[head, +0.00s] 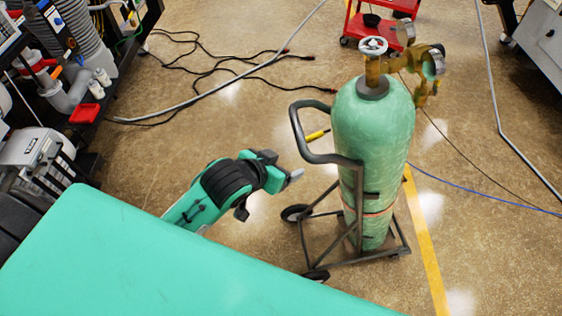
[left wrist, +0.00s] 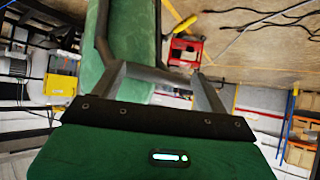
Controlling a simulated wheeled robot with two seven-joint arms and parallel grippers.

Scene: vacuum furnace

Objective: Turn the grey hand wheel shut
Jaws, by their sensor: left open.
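The grey hand wheel (head: 373,46) sits on top of the valve of a green gas cylinder (head: 372,130). The cylinder stands upright in a dark wheeled cart (head: 328,157) with a curved handle. My left gripper (head: 294,175) is left of the cylinder and well below the hand wheel, apart from both. The cylinder (left wrist: 128,45) and part of the cart frame show beyond the fingers there. The hand wheel is not clearly seen in that view. My right gripper is not in view.
A brass regulator with gauges (head: 424,70) juts out right of the hand wheel. Dark cables (head: 215,65) and hoses lie on the floor. Machinery (head: 60,70) stands at the left, a red cart (head: 378,25) at the back. Floor around the cylinder is mostly open.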

